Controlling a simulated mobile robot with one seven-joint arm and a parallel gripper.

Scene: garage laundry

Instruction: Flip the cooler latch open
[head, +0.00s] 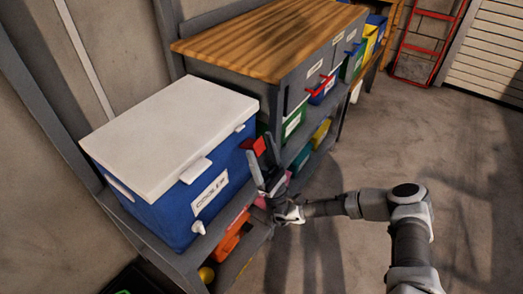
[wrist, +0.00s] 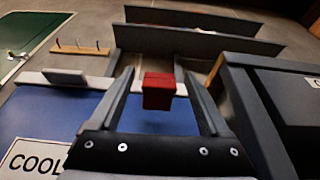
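The cooler (head: 165,140) is a blue box with a white lid, on the shelf at the left in the head view. Its blue front (wrist: 55,115) and white rim fill the left of the wrist view. A red block (head: 259,146), seemingly the latch, shows near the cooler's right front end, just below a white tab. In the wrist view the red block (wrist: 158,90) lies between the fingers of my gripper (wrist: 159,76), with gaps on both sides. My gripper (head: 258,149) is open and empty beside the cooler's front right corner. Exact depth to the block is unclear.
A wooden-topped workbench (head: 270,45) stands right of the cooler, with coloured bins below. A white tab (head: 196,170) sits above the COOLER label (head: 210,190), and a white spigot (head: 198,228) is low on the front. The concrete floor (head: 400,140) is clear at right.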

